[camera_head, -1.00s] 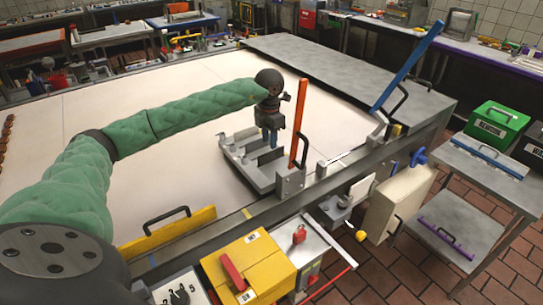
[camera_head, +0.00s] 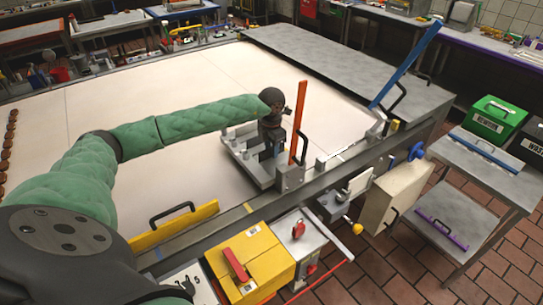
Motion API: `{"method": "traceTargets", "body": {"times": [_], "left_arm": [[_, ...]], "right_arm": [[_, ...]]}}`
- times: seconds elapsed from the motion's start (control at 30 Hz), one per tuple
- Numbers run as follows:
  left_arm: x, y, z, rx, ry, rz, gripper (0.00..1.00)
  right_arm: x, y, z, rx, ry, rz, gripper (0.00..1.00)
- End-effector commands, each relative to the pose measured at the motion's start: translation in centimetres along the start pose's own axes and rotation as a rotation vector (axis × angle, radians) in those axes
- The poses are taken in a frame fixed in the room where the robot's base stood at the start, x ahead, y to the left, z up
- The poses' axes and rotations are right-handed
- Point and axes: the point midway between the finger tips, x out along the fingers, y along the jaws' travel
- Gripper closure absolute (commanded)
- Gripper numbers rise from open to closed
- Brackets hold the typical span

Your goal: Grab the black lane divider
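I cannot clearly pick out a black lane divider; dark parts beneath my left gripper blend with the gripper itself. My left arm comes in from the left in green padding. Its dark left gripper (camera_head: 271,143) points down over a grey slotted fixture (camera_head: 238,150) at the conveyor's near right edge. The gripper covers part of that fixture, and its fingertips are too small and dark to read. An upright orange bar (camera_head: 299,120) stands just right of the gripper. My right gripper is not in view.
The white conveyor surface (camera_head: 110,90) is mostly clear. A yellow bar with a black handle (camera_head: 174,226) lies along its near edge. A blue bar (camera_head: 405,66) stands tilted at the right. A yellow box (camera_head: 262,252) is in front. A grey side table (camera_head: 480,165) stands at right.

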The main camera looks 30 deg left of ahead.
Motion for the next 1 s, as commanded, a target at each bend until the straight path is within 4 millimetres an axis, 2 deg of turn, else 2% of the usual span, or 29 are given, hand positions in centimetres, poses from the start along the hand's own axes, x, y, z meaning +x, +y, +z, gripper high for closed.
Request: {"method": "traceTargets", "body": {"times": [0.23, 0.27, 0.4, 0.87, 1.0], "left_arm": [[0.1, 0.0, 0.0, 0.0, -0.001, 0.0, 0.7], [0.1, 0.0, 0.0, 0.0, -0.001, 0.0, 0.74], [0.1, 0.0, 0.0, 0.0, -0.001, 0.0, 1.0], [-0.3, 0.0, 0.1, 0.0, -0.003, 0.0, 1.0], [-1.8, 0.1, 0.1, 0.0, -0.004, 0.001, 1.0]], "right_arm": [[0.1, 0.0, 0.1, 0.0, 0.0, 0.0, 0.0], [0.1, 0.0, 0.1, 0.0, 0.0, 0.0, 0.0], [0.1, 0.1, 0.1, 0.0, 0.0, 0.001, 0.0], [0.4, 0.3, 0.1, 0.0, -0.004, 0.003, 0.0], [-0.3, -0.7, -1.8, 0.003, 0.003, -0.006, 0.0]]}}
